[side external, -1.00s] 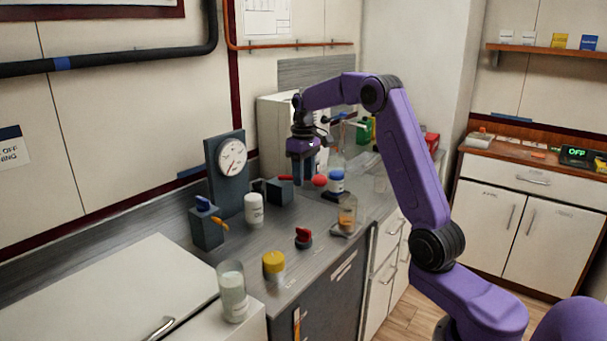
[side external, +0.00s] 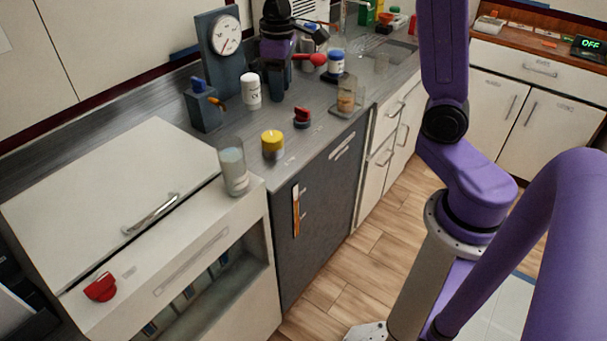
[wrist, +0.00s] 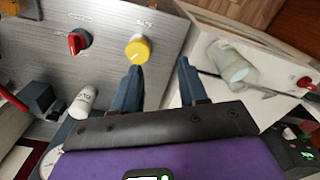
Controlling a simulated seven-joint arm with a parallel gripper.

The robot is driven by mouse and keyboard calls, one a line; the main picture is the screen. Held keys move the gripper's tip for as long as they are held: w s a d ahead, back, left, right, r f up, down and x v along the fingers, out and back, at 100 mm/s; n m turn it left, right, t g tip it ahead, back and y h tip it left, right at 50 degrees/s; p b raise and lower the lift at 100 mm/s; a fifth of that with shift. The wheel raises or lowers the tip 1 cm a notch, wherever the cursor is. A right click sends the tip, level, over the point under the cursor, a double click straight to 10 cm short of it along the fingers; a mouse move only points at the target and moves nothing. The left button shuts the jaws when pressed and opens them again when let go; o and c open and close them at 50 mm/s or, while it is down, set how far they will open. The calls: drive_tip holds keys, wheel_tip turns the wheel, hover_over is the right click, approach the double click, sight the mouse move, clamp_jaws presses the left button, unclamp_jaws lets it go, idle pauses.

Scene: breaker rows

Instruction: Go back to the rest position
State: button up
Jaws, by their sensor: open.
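My gripper (side external: 277,95) hangs over the grey counter (side external: 220,137) in the side external view, fingers down, close to the white bottle (side external: 251,91) and the dial gauge (side external: 226,33). In the wrist view my gripper (wrist: 160,75) has its two blue-grey fingers apart, with nothing held between them. The yellow knob (wrist: 137,49) shows just beyond the fingers there, and the red knob (wrist: 78,41) is to its left. The white bottle also shows in the wrist view (wrist: 83,102), left of the fingers. Whether the gripper touches the items around it is unclear.
A red-ended lever (side external: 316,59) and a blue-lidded jar (side external: 335,62) stand right of my gripper. A glass jar (side external: 346,97) and a tall glass of white contents (side external: 233,167) stand nearer the front. A white cabinet (side external: 110,190) fills the left.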

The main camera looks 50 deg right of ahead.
drive_tip(key=s+a+f+n, duration=0.1)
drive_tip(key=s+a+n, duration=0.45)
drive_tip(key=s, duration=0.85)
drive_tip(key=s+f+n, duration=0.2)
drive_tip(key=s+f, duration=0.1)
drive_tip(key=s, duration=1)
drive_tip(key=shift+s+d, duration=0.25)
drive_tip(key=shift+s, duration=0.05)
